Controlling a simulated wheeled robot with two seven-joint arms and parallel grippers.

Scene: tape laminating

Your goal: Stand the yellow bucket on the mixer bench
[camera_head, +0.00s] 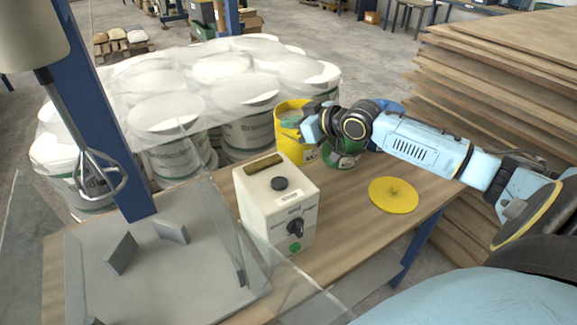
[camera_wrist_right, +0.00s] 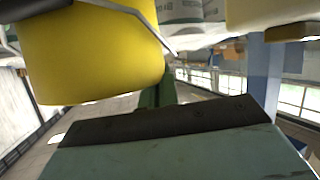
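The yellow bucket (camera_head: 287,110) is upright at the back edge of the wooden bench (camera_head: 350,215), behind the white control box. Whether it rests on the bench or is held cannot be told. My right gripper (camera_head: 308,122) is at the bucket's right side, at upper-wall height, and covers part of it. In the right wrist view the bucket (camera_wrist_right: 90,50) fills the upper left, very close, with a thin wire handle by it. The fingertips are hidden. The mixer (camera_head: 95,175) hangs over a grey plate (camera_head: 165,280) at the left. My left gripper is out of view.
The control box (camera_head: 275,205) stands mid-bench. A green can (camera_head: 343,152) is right of the bucket, and a yellow disc (camera_head: 393,195) lies on the bench's right part. Wrapped white buckets (camera_head: 165,110) are behind, stacked boards (camera_head: 500,90) at the right. A blue post (camera_head: 105,120) rises left.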

